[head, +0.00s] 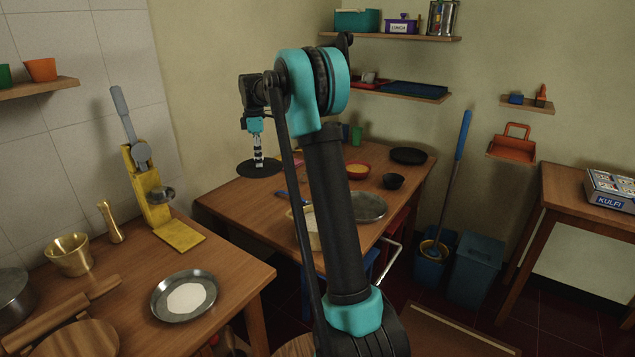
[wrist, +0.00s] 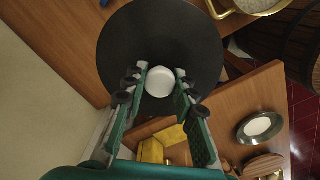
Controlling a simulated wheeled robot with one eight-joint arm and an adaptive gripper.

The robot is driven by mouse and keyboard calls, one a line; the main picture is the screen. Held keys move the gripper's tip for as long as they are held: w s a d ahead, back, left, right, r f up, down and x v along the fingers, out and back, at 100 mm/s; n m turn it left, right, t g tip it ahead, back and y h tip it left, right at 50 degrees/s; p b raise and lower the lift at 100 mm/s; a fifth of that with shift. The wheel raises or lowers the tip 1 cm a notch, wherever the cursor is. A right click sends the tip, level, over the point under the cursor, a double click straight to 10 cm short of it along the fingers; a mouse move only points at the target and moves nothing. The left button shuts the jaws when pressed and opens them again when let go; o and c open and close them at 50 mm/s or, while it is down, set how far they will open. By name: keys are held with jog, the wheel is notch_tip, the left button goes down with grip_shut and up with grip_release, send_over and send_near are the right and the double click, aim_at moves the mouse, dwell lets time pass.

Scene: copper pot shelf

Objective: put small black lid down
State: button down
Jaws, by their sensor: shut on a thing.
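The small black lid (head: 258,170) is a flat dark disc near the left end of the back table in the head view. My gripper (head: 257,155) is above it, pointing down, with its fingers at the lid's middle. In the wrist view the lid (wrist: 160,35) fills the top centre, and its pale round knob (wrist: 159,82) sits between the two fingertips (wrist: 160,88). The gripper is shut on this knob. The lid looks level and over the wooden tabletop (head: 235,198); the gap beneath it is hard to tell.
The front table has a yellow press (head: 145,185) and a steel plate (head: 165,306). Walls stand behind.

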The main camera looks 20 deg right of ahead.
notch_tip(320, 180, down, 20)
jog(key=shift+w, duration=0.1)
dwell(0.5)
jog(key=shift+f, duration=0.15)
jog(key=c, duration=1.3)
grip_release()
jog(key=shift+o, duration=0.4)
notch_tip(320, 180, up, 12)
jog(key=s+d+r+m+t, duration=0.15)
jog(key=s+m, duration=0.25)
jog(key=s, duration=0.5)
jog(key=s+d+f+m+t, duration=0.1)
jog(key=s+f+m, duration=0.2)
jog(key=s, duration=0.8)
jog(key=s+d+f+m, duration=0.1)
jog(key=s+f+m, duration=0.3)
jog(key=s, duration=0.7)
jog(key=s+d+f+m+t, duration=0.1)
jog(key=s+f+m, duration=0.2)
jog(key=s, duration=0.8)
jog(key=shift+d+f+m+t, duration=0.2)
jog(key=shift+d+m+t, duration=0.15)
jog(key=shift+m, duration=0.75)
